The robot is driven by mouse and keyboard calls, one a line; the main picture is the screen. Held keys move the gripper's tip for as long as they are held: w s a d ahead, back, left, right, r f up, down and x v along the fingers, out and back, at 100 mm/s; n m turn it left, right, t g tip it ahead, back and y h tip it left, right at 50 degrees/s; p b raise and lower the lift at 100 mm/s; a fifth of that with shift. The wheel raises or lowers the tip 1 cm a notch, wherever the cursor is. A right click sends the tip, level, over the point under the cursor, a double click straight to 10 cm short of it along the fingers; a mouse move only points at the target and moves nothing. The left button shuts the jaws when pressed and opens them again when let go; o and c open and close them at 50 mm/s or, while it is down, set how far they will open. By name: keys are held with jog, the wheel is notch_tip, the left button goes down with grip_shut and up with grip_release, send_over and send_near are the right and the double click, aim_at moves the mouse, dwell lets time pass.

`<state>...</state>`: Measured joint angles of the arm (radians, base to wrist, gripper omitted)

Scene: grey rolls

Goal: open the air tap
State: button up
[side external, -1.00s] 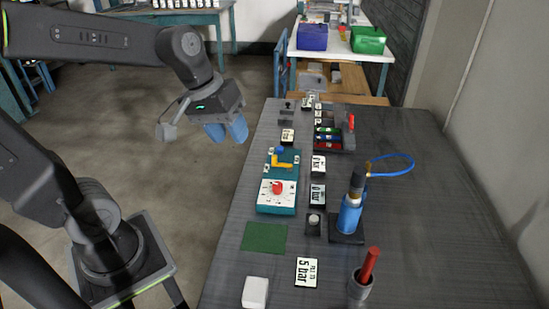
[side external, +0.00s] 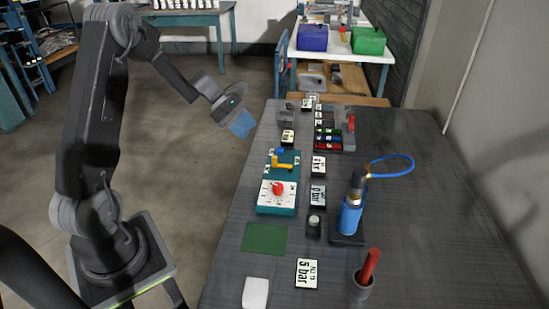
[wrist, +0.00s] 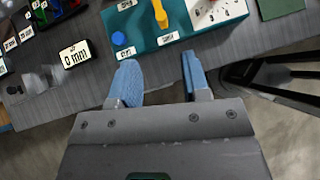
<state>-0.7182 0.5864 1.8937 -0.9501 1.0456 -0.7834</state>
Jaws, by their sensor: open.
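The air tap appears to be the yellow lever (side external: 283,166) on a teal block (side external: 294,158), with a blue knob (side external: 279,152) at its far end. In the wrist view the yellow lever (wrist: 160,13) is at the top edge, partly cut off, and the blue knob (wrist: 119,38) is left of it. My gripper (side external: 241,124) has blue fingers and hangs tilted near the table's left edge, apart from the block. In the wrist view my gripper (wrist: 159,62) is open, with nothing between its fingers.
A white dial panel with a red knob (side external: 278,188) adjoins the teal block. A blue cylinder with a hose (side external: 350,218), a red-handled tool in a cup (side external: 368,267), a crate of coloured items (side external: 328,137) and label cards stand around. The table's right side is clear.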

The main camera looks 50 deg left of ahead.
aim_at(274, 157)
jog(key=x, duration=1.3)
grip_shut()
